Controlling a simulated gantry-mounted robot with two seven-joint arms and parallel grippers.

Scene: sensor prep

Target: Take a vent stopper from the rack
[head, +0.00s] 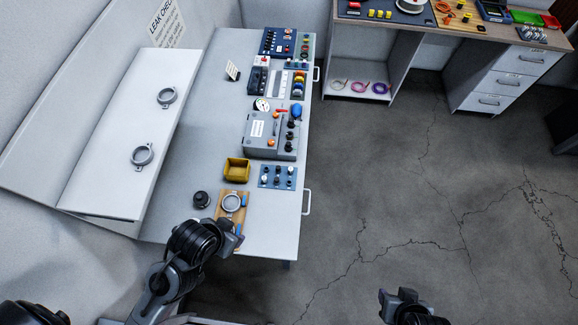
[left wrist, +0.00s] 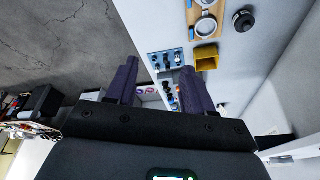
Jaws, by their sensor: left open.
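A small blue rack (head: 278,176) with several black and white stoppers stands on the grey bench near its front edge. It also shows in the left wrist view as a blue plate (left wrist: 166,60), beyond and between my fingertips. My left gripper (head: 238,234) is over the bench's near end, beside a wooden board, with the rack farther up the bench. In the left wrist view the fingers of my left gripper (left wrist: 160,66) are spread, with nothing held between them. My right gripper (head: 396,296) is low over the floor, and its jaws are too small to read.
A yellow bin (head: 237,169), a wooden board (head: 243,211) with a ring and a black knob (head: 201,199) lie close to the rack. A grey control box (head: 262,134) stands beyond it. A sloped panel (head: 115,150) bounds the left. Floor to the right is clear.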

